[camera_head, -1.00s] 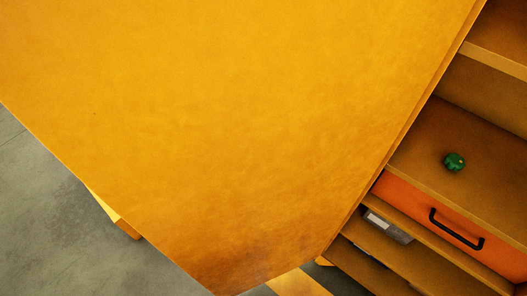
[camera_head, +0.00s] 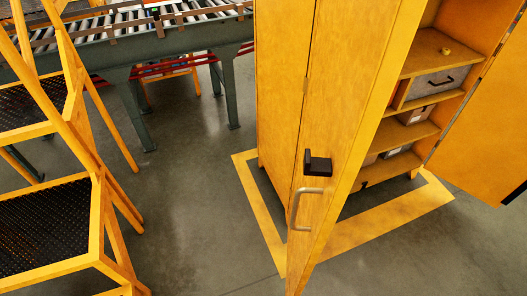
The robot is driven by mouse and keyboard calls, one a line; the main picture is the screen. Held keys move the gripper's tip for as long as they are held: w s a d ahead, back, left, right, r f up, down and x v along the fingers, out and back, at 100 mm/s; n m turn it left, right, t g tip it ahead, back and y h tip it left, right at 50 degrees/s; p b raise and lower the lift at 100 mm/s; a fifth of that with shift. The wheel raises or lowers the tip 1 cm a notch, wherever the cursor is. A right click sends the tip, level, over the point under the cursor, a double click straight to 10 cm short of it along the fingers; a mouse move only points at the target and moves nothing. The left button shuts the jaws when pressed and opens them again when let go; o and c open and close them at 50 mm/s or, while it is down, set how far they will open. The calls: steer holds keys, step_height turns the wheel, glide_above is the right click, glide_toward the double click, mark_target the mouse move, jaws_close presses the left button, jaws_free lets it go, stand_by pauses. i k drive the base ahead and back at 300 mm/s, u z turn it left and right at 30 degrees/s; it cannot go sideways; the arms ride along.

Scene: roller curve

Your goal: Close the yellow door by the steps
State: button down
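A yellow cabinet door (camera_head: 345,105) stands open on the side of the cabinet nearer the steps. It reaches towards me, and its outer face carries a metal bar handle (camera_head: 303,208) and a black lock block (camera_head: 318,163). The yellow cabinet (camera_head: 278,95) shows its side wall left of this door and its open shelves to the right. The yellow steps (camera_head: 101,215) with dark perforated treads stand at the left, apart from the door. My gripper is not in view.
The other yellow door (camera_head: 485,110) stands wide open at the right. Shelves hold a small yellow thing (camera_head: 445,51), a grey drawer (camera_head: 430,84) and boxes. A roller conveyor (camera_head: 130,35) runs along the back. Grey floor (camera_head: 195,200) between steps and cabinet is clear.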

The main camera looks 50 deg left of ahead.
mark_target(361, 49)
steer(key=k, duration=0.7)
steer(key=u, duration=1.35)
steer(key=i, duration=0.5)
steer(key=k, duration=1.2)
steer(key=u, duration=0.35)
steer(key=i, duration=0.5)
steer(key=u, duration=0.75)
steer(key=i, duration=0.4)
steer(key=u, duration=0.4)
